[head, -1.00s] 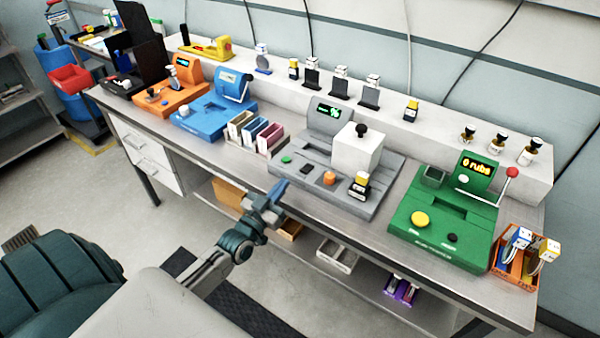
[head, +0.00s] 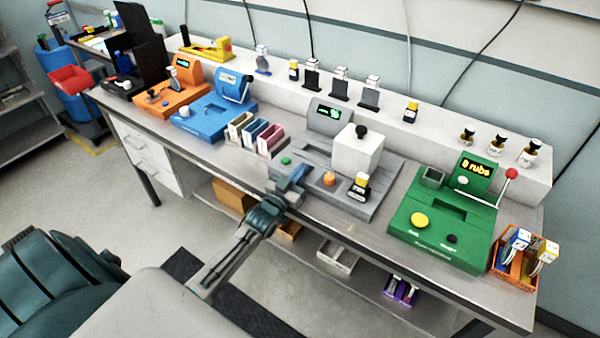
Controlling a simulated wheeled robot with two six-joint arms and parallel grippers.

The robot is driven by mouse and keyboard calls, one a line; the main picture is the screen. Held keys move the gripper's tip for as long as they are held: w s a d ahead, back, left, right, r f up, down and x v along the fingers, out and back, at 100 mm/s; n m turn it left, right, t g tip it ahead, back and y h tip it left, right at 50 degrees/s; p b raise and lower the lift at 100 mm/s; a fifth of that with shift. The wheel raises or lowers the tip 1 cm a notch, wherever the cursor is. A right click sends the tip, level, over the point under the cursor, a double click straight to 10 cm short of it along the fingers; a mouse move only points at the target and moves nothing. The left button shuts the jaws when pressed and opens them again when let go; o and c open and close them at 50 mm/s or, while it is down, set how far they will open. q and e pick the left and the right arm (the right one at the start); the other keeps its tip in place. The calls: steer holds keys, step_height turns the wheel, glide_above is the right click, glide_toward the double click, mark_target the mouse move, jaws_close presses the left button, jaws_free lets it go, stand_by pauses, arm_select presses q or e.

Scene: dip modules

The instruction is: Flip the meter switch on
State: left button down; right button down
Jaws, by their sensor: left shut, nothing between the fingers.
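The grey meter (head: 375,190) stands on the workbench, with a small lit display (head: 328,113) on its upright back. On its front are a green button (head: 286,160), an orange knob (head: 329,178) and a white block (head: 356,152) with a black knob on top. My left gripper (head: 299,171) is shut and empty. It is over the meter's front left part, between the green button and the orange knob. It hides the small black switch there, so I cannot tell whether it touches it or how the switch stands. My right gripper is not in view.
A green machine (head: 405,235) with a red-ended lever stands to the right, and an orange basket (head: 512,262) beside it. Small colored bins (head: 238,125) and a blue machine (head: 205,117) are to the left.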

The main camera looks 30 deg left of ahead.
arm_select(q)
steer(key=shift+f, duration=0.5)
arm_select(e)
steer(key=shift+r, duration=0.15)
